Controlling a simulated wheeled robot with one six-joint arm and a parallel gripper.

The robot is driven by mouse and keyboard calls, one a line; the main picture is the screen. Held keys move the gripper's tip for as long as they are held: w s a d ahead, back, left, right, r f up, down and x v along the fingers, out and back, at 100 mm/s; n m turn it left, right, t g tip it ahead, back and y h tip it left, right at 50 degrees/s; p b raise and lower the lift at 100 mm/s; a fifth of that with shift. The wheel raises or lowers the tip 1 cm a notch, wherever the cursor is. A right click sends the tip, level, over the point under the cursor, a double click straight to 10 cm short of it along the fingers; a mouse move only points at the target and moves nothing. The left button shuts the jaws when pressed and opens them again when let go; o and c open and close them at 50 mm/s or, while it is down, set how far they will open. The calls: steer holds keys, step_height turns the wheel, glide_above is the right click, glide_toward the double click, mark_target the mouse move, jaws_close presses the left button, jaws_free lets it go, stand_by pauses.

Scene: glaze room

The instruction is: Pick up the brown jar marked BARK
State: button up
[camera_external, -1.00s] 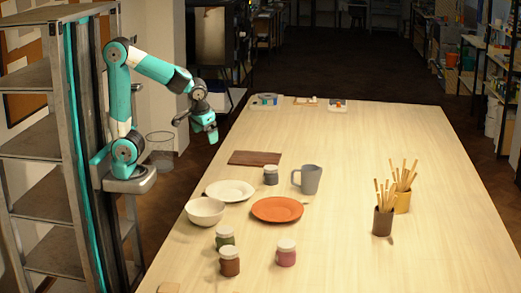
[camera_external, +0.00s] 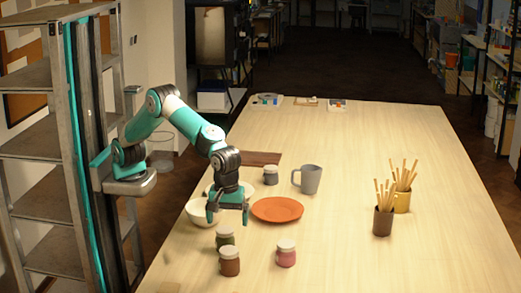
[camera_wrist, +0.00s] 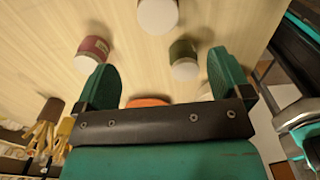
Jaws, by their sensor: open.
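The brown jar (camera_external: 229,266) with a white lid stands upright near the front of the table; its marking is not legible. In the wrist view, a white-lidded jar at the top edge looks like the brown jar (camera_wrist: 158,17), mostly its lid showing. My gripper (camera_external: 228,216) is open and empty, pointing down above the table, behind the brown jar and above the green jar's far side. In the wrist view my gripper (camera_wrist: 165,70) has its two teal fingers spread wide, with the brown jar beyond the fingertips.
A green jar (camera_external: 225,240) stands just behind the brown jar, and a pink jar (camera_external: 286,256) to its right. An orange plate (camera_external: 277,209), white bowl (camera_external: 199,211), grey jar (camera_external: 270,175) and grey mug (camera_external: 308,179) stand farther back. The table's right front is clear.

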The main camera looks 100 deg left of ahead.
mark_target(229, 249)
step_height(229, 249, down, 8)
steer(key=shift+f+p, duration=0.2)
steer(key=shift+p, duration=0.7)
steer(key=shift+d+f+p, duration=0.15)
steer(key=shift+f+p, duration=0.45)
steer(key=shift+f, duration=0.75)
steer(key=shift+d+f+p, duration=0.1)
steer(key=shift+f+p, duration=0.45)
steer(key=shift+f, duration=0.75)
steer(key=shift+w, duration=0.1)
steer(key=c, duration=1.1)
steer(key=shift+c, duration=0.2)
